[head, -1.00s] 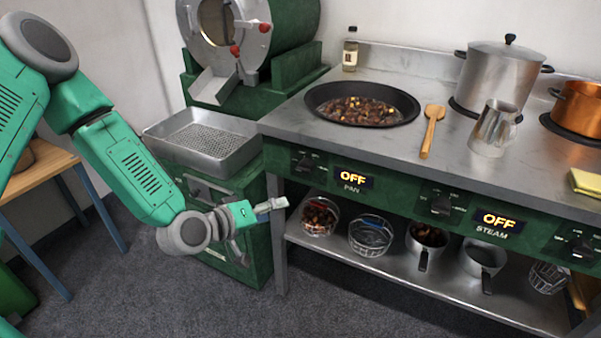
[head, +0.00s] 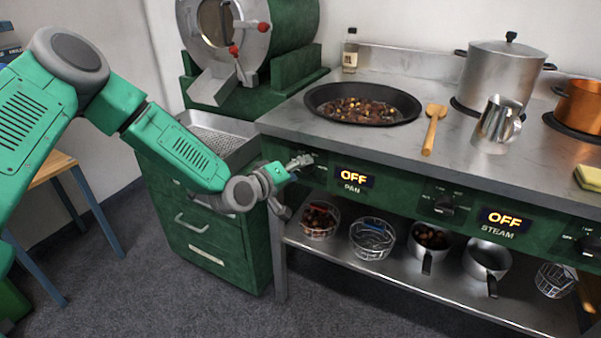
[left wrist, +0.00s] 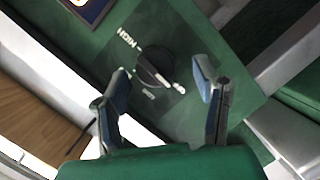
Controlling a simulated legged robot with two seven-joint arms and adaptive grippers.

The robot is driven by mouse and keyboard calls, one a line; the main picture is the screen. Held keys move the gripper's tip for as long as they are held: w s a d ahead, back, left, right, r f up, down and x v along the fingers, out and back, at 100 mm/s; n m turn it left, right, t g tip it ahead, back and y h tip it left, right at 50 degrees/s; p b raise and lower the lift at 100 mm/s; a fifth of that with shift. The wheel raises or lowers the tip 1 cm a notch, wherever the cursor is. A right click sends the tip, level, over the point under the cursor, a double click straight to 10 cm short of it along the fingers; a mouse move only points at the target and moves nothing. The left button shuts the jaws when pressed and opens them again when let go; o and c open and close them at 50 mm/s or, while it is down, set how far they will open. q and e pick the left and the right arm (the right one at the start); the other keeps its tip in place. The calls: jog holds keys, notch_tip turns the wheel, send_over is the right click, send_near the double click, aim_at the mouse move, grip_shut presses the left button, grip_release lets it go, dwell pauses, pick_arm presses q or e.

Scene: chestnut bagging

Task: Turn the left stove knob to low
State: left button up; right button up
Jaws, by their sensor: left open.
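The left stove knob (left wrist: 155,69) is a dark round dial with a raised bar, on a dark plate marked HIGH and LOW in the left wrist view. My left gripper (left wrist: 165,98) is open, with one finger on each side of the knob in that view. I cannot tell whether the fingers touch it. In the head view my left gripper (head: 298,163) is at the left end of the green stove front and partly covers the knob. The PAN display (head: 353,178) beside it reads OFF. My right gripper is not in view.
A pan of chestnuts (head: 362,104) sits on the stove top above the knob. The middle knob (head: 444,203) and STEAM display (head: 504,220) are further right.

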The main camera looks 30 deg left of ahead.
pick_arm(q)
jog(key=shift+w+d, duration=0.45)
jog(key=shift+w, duration=0.1)
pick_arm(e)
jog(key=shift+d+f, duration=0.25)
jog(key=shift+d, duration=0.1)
pick_arm(q)
jog(key=shift+a+f, duration=0.1)
jog(key=shift+a, duration=0.15)
jog(key=c, duration=1.1)
jog(key=shift+c, duration=0.2)
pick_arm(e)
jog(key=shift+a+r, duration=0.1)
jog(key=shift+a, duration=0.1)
pick_arm(q)
jog(key=shift+d, duration=0.1)
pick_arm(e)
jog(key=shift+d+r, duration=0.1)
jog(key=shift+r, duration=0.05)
